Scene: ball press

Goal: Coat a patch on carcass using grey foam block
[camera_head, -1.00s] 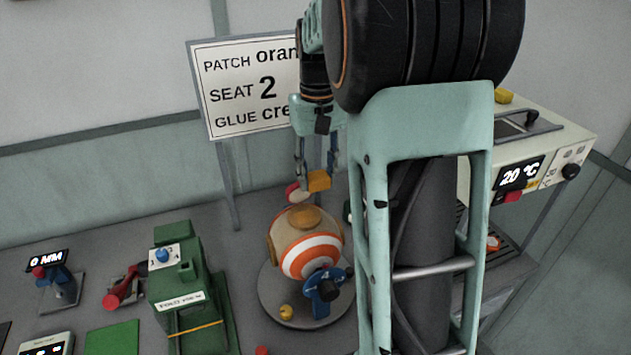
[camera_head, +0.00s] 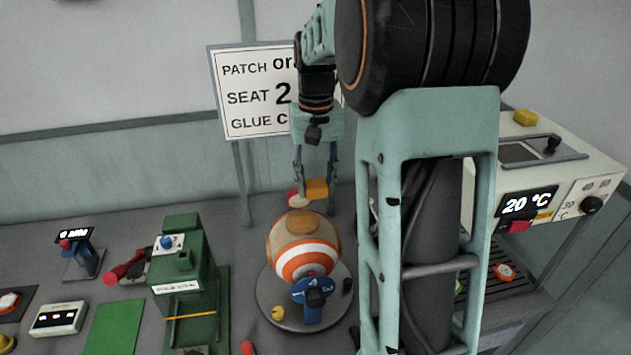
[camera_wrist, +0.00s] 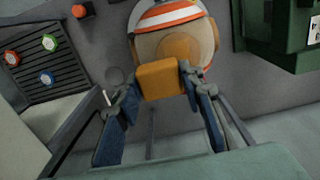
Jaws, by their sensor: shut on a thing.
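The carcass (camera_head: 309,246) is a tan ball with an orange and white striped band. It sits on a round grey turntable (camera_head: 278,315) with a blue numbered dial (camera_head: 313,308) in front. My gripper (camera_head: 316,188) is shut on an orange-yellow block (camera_head: 318,190), not a grey one, just above and behind the top of the carcass. In the wrist view my gripper (camera_wrist: 158,85) has blue fingers on both sides of the block (camera_wrist: 160,80). Beyond it, a darker orange-tan patch (camera_wrist: 179,47) shows on the carcass (camera_wrist: 202,40), partly hidden. I cannot tell whether the block touches it.
A sign (camera_head: 250,95) behind reads patch, seat 2 and glue, its right side hidden by my arm. A green press (camera_head: 182,280) stands left of the turntable. An oven-like unit (camera_head: 560,170) showing 20 °C is at right. A red-and-white disc (camera_head: 297,199) lies behind the carcass.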

